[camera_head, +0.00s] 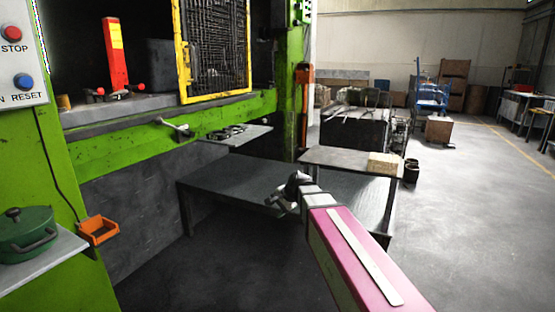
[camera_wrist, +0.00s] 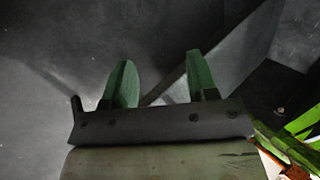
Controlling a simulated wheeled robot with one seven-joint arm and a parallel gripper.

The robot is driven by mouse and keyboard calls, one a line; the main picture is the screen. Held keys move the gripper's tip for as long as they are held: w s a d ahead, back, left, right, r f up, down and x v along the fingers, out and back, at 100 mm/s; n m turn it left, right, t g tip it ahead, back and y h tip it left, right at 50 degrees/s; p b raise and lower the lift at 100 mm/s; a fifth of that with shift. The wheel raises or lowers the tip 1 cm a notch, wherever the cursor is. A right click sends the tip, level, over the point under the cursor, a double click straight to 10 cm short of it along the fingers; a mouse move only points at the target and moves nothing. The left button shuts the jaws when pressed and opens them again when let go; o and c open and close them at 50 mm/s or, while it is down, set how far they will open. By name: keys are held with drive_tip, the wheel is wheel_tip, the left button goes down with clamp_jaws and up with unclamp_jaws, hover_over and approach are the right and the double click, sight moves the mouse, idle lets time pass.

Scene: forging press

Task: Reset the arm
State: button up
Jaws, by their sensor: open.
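My gripper (camera_wrist: 160,82) shows in the wrist view with its two green fingers apart and nothing between them. Beyond the fingers is dark grey floor and a dark slanting edge. In the head view my arm reaches forward from the lower right, and its end is in front of the low dark table (camera_head: 228,178). The fingertips are hard to make out there. My gripper appears clear of the table, but I cannot tell the exact gap.
A green press (camera_head: 160,128) with a yellow-framed guard (camera_head: 217,50) stands at the left. A green pot (camera_head: 27,232) sits on a shelf at lower left, near an orange holder (camera_head: 98,231). A pale box (camera_head: 385,163) lies on a raised top. Open floor (camera_head: 470,220) extends right.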

drive_tip(key=s+d+f+n+g+h, duration=0.3)
drive_tip(key=s+d+f+n+h, duration=0.2)
drive_tip(key=s+d+f, duration=1.2)
drive_tip(key=d+n, duration=0.2)
drive_tip(key=shift+s+n+g+h, duration=0.4)
drive_tip(key=shift+d, duration=0.1)
